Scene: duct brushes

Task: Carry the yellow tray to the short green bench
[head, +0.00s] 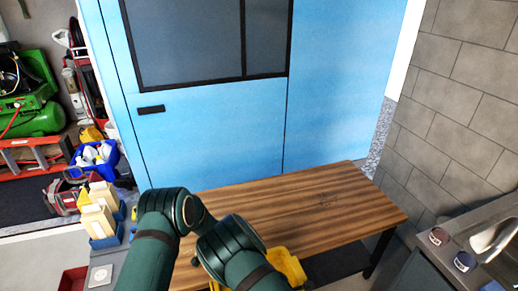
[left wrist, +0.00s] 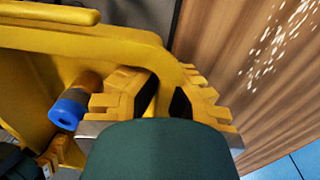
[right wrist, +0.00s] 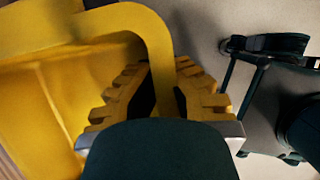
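The yellow tray (head: 287,266) shows only in part in the head view, low and in front of the wooden table, mostly hidden behind my arms. In the left wrist view, my left gripper (left wrist: 166,88) has its fingers on both sides of the tray's curved handle (left wrist: 120,42). A cylinder with a blue end (left wrist: 68,110) sits inside the tray. In the right wrist view, my right gripper (right wrist: 162,90) is shut around the other handle (right wrist: 150,30), with the tray wall (right wrist: 40,95) to its left. I see no short green bench.
A wooden table (head: 320,205) stands ahead, before a blue partition (head: 215,125). A counter with a sink (head: 490,240) and two small jars is at right. At left are boxes (head: 100,215), a blue bin (head: 95,160) and a green compressor (head: 35,115). The tabletop is mostly bare.

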